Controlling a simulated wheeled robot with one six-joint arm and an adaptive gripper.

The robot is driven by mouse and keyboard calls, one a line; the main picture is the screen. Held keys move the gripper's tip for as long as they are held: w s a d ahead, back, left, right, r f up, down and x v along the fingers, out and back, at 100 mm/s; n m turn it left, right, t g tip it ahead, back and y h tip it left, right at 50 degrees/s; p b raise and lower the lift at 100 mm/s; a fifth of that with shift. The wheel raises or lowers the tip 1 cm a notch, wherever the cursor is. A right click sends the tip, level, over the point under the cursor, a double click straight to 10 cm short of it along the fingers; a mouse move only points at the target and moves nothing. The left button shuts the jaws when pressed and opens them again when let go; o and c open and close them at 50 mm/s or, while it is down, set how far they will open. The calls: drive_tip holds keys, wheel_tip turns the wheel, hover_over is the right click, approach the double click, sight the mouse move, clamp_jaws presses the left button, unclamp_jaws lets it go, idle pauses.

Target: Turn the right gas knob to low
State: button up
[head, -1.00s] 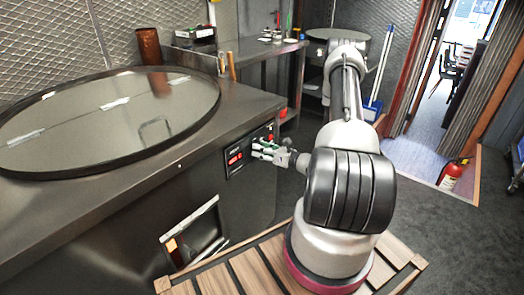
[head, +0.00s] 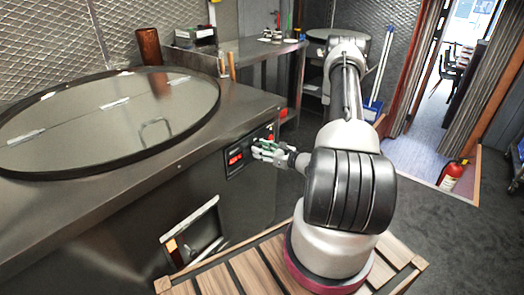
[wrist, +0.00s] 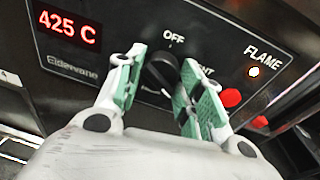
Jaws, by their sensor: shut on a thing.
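The black gas knob (wrist: 163,72) sits on the dark control panel (wrist: 215,45), below the word OFF in the wrist view. My gripper (wrist: 162,58) is shut on it, with one green-padded finger on each side. Part of a label ending in "GHT" shows right of the knob; the right finger hides the rest. I cannot clearly tell where the knob points. In the head view my gripper (head: 262,149) is at the panel on the counter's front, and the knob is hidden behind the fingers.
A red display (wrist: 67,27) reads 425 C. A FLAME lamp (wrist: 254,72) glows pale, and a red button (wrist: 231,98) is close to the right finger. The tandoor counter (head: 225,120) stands behind the panel. A wooden slatted platform (head: 235,277) is below my arm.

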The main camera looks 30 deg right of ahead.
drive_tip(key=o, duration=1)
drive_tip(key=v, duration=1.2)
